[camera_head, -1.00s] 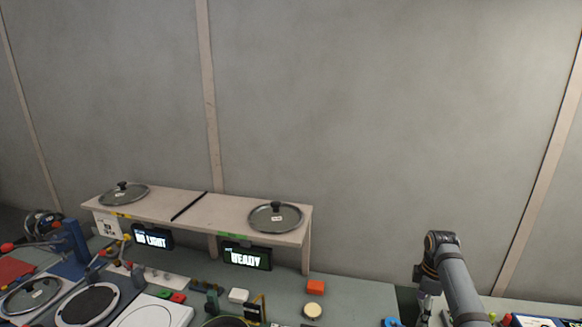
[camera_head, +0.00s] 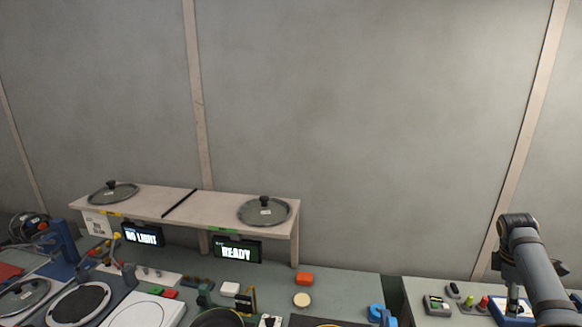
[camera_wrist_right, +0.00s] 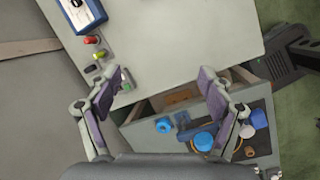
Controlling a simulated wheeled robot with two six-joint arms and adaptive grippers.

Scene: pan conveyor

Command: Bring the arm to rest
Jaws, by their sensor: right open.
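My right arm (camera_head: 535,270) comes in at the right of the head view, bent over the right-hand table. Its gripper is mostly hidden there behind the wrist. In the right wrist view my right gripper (camera_wrist_right: 160,78) has its fingers spread wide with nothing between them. It is above the edge of a pale table (camera_wrist_right: 180,40), with an open drawer or box (camera_wrist_right: 143,130) holding blue items below. My left gripper is not in view.
A wooden shelf (camera_head: 236,194) bears two glass lids (camera_head: 112,193) (camera_head: 264,211). Beneath it, two displays read "NO LIGHT" (camera_head: 141,235) and "READY" (camera_head: 238,250). Red, yellow and green knobs stand near a blue-edged box (camera_wrist_right: 80,12).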

